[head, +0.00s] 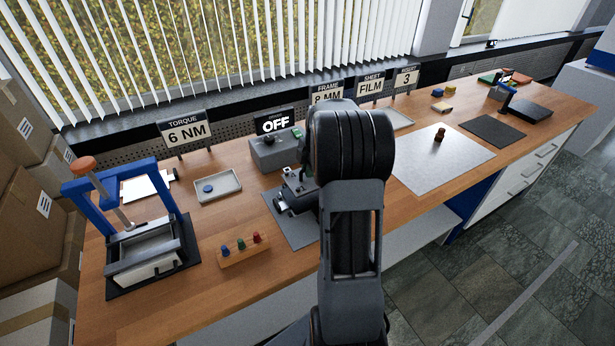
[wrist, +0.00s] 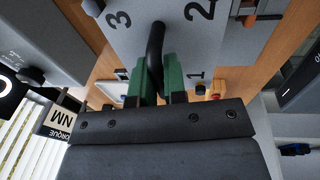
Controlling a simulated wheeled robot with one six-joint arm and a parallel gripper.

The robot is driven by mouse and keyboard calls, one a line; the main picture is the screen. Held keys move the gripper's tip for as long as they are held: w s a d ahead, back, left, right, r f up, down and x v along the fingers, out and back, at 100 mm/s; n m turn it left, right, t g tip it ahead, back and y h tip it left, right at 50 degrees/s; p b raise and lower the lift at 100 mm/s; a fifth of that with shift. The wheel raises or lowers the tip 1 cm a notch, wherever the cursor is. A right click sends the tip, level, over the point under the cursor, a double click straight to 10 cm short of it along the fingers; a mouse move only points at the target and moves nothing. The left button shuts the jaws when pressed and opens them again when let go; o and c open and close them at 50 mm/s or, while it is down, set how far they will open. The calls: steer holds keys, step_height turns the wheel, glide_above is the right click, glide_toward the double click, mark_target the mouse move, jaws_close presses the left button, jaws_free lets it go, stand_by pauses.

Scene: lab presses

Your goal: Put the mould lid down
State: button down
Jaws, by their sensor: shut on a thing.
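In the wrist view my gripper (wrist: 162,84) has green fingers closed on a black curved handle (wrist: 155,45). The handle stands on a grey plate, the mould lid (wrist: 182,45), marked with the numbers 1, 2 and 3. In the head view my dark arm covers most of the gripper and the lid. A metal fixture (head: 290,196) shows just left of the arm, on a grey mat (head: 300,232). I cannot tell whether the lid touches anything below it.
A blue-framed press (head: 162,188) stands at the left. A tray with a blue disc (head: 208,189), a peg rack (head: 243,251) and a grey control box (head: 268,152) stand near the fixture. A large light sheet (head: 455,165) to the right holds a small brown piece (head: 439,135) and is otherwise clear.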

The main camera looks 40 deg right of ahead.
mark_target(308, 180)
steer(key=shift+w+a+f, duration=0.15)
steer(key=shift+w+f, duration=0.1)
steer(key=shift+f, duration=0.05)
step_height(308, 180, down, 2)
steer(key=shift+w+f, duration=0.15)
steer(key=shift+f, duration=0.45)
steer(key=shift+f, duration=0.15)
steer(key=shift+f+b, duration=0.3)
steer(key=shift+f, duration=0.05)
steer(key=shift+f, duration=0.2)
